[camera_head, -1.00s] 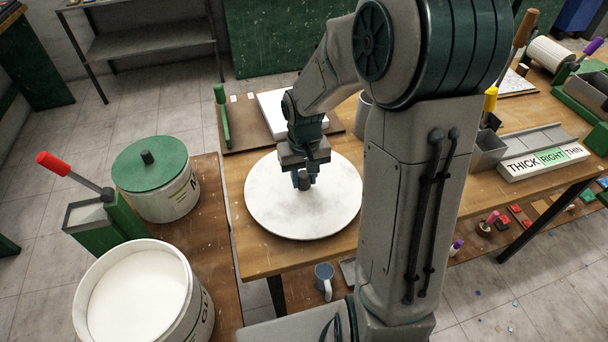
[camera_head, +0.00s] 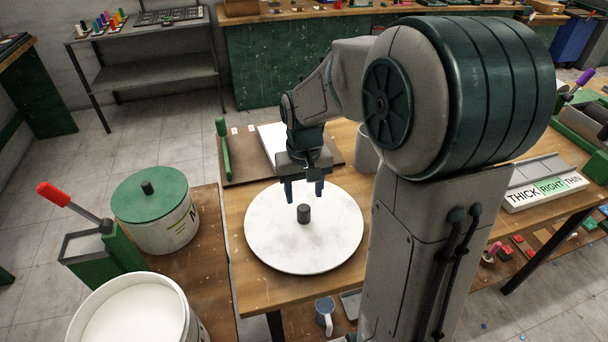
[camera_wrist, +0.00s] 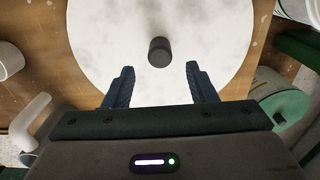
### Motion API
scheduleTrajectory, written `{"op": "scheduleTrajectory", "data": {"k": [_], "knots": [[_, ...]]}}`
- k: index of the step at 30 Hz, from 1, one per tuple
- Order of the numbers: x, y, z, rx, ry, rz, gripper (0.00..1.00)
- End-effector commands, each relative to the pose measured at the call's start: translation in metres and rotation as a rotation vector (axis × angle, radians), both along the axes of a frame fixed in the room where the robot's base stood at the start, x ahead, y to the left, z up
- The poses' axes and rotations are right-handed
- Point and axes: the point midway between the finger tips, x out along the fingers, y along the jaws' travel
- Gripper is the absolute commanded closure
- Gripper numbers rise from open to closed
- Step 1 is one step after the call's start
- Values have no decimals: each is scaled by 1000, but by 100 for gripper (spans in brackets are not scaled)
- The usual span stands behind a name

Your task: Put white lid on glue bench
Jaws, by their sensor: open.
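The white lid (camera_head: 330,240) is a large round disc with a dark knob (camera_head: 304,214) at its middle. It lies flat on the wooden bench (camera_head: 262,296) in the head view, its front edge close to the bench's front. My gripper (camera_head: 304,196) is open and empty just above and behind the knob. In the wrist view the lid (camera_wrist: 110,40) fills the upper middle. The knob (camera_wrist: 159,52) shows beyond and between my open fingertips (camera_wrist: 160,70), with nothing between the fingers.
An open white bucket (camera_head: 182,330) stands front left on a lower brown table. A bucket with a green lid (camera_head: 150,192) and a red-handled green holder (camera_head: 104,254) stand beside it. A brown board (camera_head: 240,172) lies behind the lid. A mug (camera_head: 325,312) sits below the bench.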

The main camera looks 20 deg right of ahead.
Motion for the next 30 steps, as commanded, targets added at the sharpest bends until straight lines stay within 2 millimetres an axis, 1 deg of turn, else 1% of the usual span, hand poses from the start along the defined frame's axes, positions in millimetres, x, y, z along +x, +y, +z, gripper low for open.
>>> {"op": "scheduleTrajectory", "data": {"k": [1, 6, 11, 14, 17, 21, 24, 27, 30], "knots": [[1, 0, 12, -1, -6, -1, 49], [1, 0, 39, -1, -3, 1, 49], [-1, 0, 51, -1, -3, 0, 49], [-11, 1, 58, -10, -19, 2, 49], [-33, 2, 65, -26, -54, 4, 49], [-75, 2, 72, -39, -127, 6, 49], [-104, 1, 73, -36, -177, 6, 49], [-127, 1, 70, -25, -220, 7, 49], [-143, 1, 66, -12, -250, 9, 49]]}}
